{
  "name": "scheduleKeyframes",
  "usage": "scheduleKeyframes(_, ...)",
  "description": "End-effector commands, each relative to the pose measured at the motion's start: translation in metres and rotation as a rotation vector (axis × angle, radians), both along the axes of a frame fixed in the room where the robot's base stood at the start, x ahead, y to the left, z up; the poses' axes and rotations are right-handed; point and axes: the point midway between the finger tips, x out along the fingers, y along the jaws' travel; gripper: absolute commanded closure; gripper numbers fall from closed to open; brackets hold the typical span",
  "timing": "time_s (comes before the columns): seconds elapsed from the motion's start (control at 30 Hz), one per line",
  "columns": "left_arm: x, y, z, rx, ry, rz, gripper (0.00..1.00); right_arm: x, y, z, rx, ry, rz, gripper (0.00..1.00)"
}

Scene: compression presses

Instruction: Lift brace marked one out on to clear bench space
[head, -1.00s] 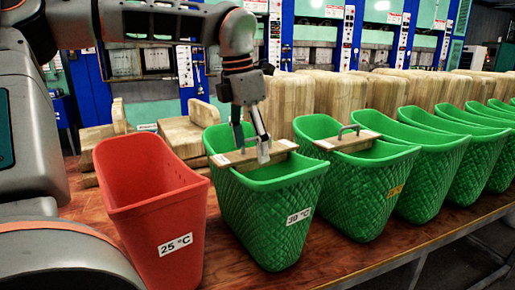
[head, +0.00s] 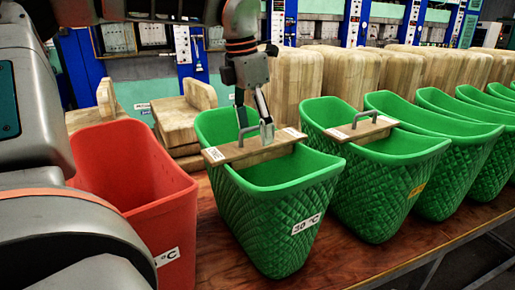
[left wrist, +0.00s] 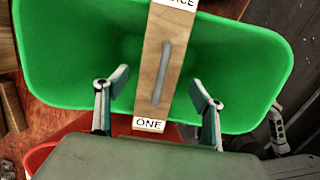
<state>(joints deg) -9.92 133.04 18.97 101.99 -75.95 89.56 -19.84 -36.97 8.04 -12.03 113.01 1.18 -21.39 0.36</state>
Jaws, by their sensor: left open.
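The brace marked one is a wooden bar (head: 250,149) lying across the top of the green bin labelled 30 °C (head: 272,215). In the left wrist view the bar (left wrist: 152,95) runs up the picture, with a grey handle (left wrist: 162,70) on top and the label ONE (left wrist: 149,124) at its lower end. My left gripper (head: 254,132) points down over this brace. Its fingers (left wrist: 160,88) are open, one on each side of the bar and handle, apart from the handle. In the head view the fingers hide the handle.
A red bin (head: 133,170) stands to the left. More green bins (head: 385,190) stand in a row to the right, the nearest with a similar brace (head: 350,128). Wooden blocks (head: 345,73) line the back. Bare bench (head: 330,255) shows in front of the green bins.

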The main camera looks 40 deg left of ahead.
Motion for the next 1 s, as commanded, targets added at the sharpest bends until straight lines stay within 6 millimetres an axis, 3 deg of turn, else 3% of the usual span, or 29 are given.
scheduleKeyframes(0.37,0.009,-0.002,-0.047,-0.002,0.002,0.001,0.32,0.0,-0.001,0.0,-0.002,-0.002,0.0,0.74)
scheduleKeyframes(0.67,0.01,-0.002,-0.052,-0.002,-0.001,0.002,0.32,0.001,-0.001,0.001,-0.002,-0.003,0.0,0.74)
scheduleKeyframes(0.77,0.01,-0.002,-0.052,-0.002,-0.001,0.002,0.53,0.001,-0.001,0.001,-0.002,-0.003,0.0,0.74)
scheduleKeyframes(0.9,0.01,-0.002,-0.052,-0.001,-0.001,0.002,0.89,0.001,-0.001,0.001,-0.002,-0.004,0.0,0.74)
scheduleKeyframes(0.93,0.01,-0.002,-0.052,-0.001,-0.001,0.002,0.95,0.001,-0.001,0.001,-0.002,-0.004,0.0,0.74)
scheduleKeyframes(1.0,0.01,-0.002,-0.052,-0.001,-0.002,0.002,0.95,0.002,-0.001,0.001,-0.001,-0.005,0.0,0.74)
